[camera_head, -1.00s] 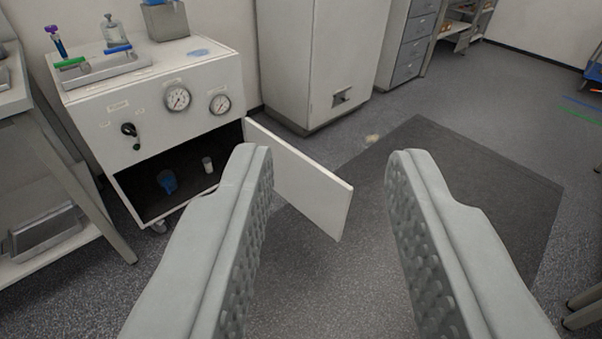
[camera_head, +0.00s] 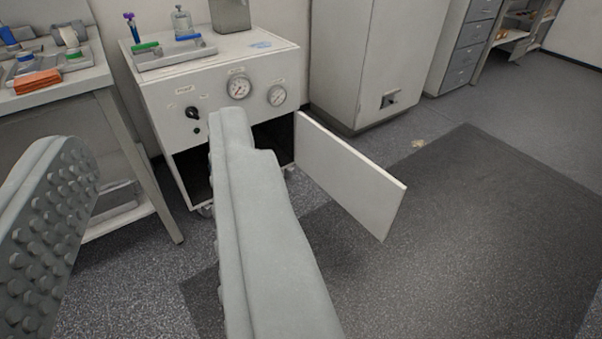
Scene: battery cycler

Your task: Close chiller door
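The chiller is a white wheeled cabinet (camera_head: 160,112) with two round gauges on its front, at the upper left of the view. Its white door (camera_head: 348,178) hangs on the right side of the dark lower opening. The door stands wide open, swung out toward me and to the right. My gripper (camera_head: 148,132) is open and empty, with its two grey fingers well apart at the left. The right finger covers the middle of the opening and part of the front. It appears left of the door; no contact with the door shows.
A bench (camera_head: 88,82) with trays and an orange item stands at the left of the chiller. A tall white cabinet (camera_head: 375,55) stands behind the door to the right. A dark floor mat (camera_head: 470,235) leaves the right side clear. Small bottles stand on the chiller top.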

